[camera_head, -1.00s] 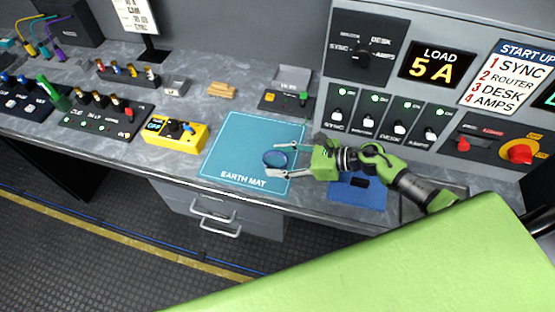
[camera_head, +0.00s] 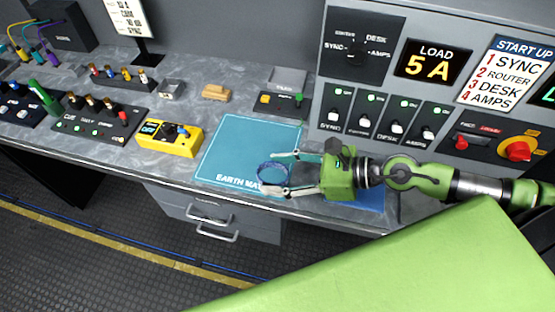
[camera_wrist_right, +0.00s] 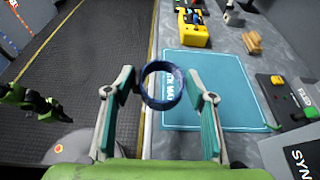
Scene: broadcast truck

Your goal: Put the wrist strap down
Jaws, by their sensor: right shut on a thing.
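The wrist strap is a dark blue ring (camera_head: 272,174). My right gripper (camera_head: 291,173) is shut on it, with one finger on each side. The ring appears over the front right part of the teal earth mat (camera_head: 250,140) and hides part of its lettering; its height above the mat is hard to tell. In the right wrist view the strap (camera_wrist_right: 163,86) sits between the fingertips (camera_wrist_right: 164,90), overlapping the edge of the mat (camera_wrist_right: 215,90). A green and black part of my own body shows at that view's left; its jaws are unclear.
A yellow box (camera_head: 170,139) stands left of the mat. A small dark panel with a green knob (camera_head: 283,103) is behind it. A blue pad (camera_head: 370,197) lies partly under my right arm. The counter's front edge is close, with drawers (camera_head: 215,212) below.

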